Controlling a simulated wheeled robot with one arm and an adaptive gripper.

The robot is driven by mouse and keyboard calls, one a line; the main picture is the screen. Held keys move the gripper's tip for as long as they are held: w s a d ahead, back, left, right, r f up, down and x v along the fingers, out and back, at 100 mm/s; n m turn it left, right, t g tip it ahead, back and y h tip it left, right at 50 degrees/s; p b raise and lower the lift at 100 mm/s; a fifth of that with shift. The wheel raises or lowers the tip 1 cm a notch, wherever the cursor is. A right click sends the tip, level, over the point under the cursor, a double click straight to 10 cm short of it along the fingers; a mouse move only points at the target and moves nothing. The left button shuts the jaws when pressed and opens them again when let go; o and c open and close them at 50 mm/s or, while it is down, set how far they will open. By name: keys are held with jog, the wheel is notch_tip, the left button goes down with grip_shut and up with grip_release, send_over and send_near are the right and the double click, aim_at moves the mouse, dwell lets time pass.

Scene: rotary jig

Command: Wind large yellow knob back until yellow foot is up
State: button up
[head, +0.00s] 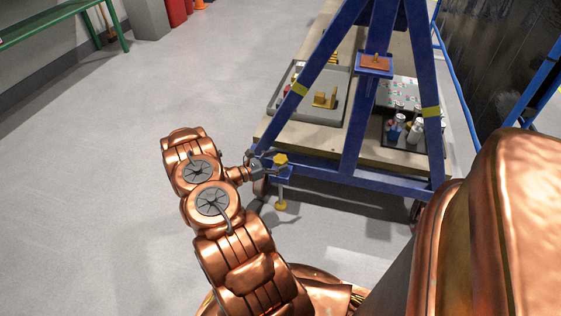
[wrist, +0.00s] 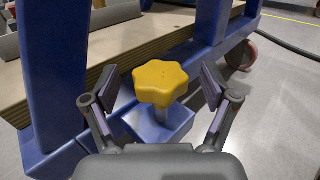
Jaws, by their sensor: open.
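The large yellow knob (wrist: 161,82) is star-shaped and sits on a short grey stem above a blue bracket (wrist: 150,122). In the head view the knob (head: 280,159) shows at the lower left corner of the blue frame. The yellow foot (head: 281,205) hangs under the bracket, close to the floor; whether it touches the floor I cannot tell. In the wrist view the foot is hidden. My gripper (wrist: 158,90) is open, with one finger on each side of the knob and visible gaps between. In the head view my gripper (head: 262,162) is at the knob's left.
The blue A-frame (head: 352,100) rises over a wooden deck (head: 377,155). The deck carries a grey tray (head: 310,112) with yellow parts and a dark tray (head: 405,148) with bottles. A caster wheel (wrist: 241,55) stands at the right. The floor at left is clear.

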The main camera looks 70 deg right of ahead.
jog(key=shift+s+d, duration=0.45)
jog(key=shift+d, duration=0.1)
jog(key=shift+c, duration=0.4)
jog(key=c, duration=1.1)
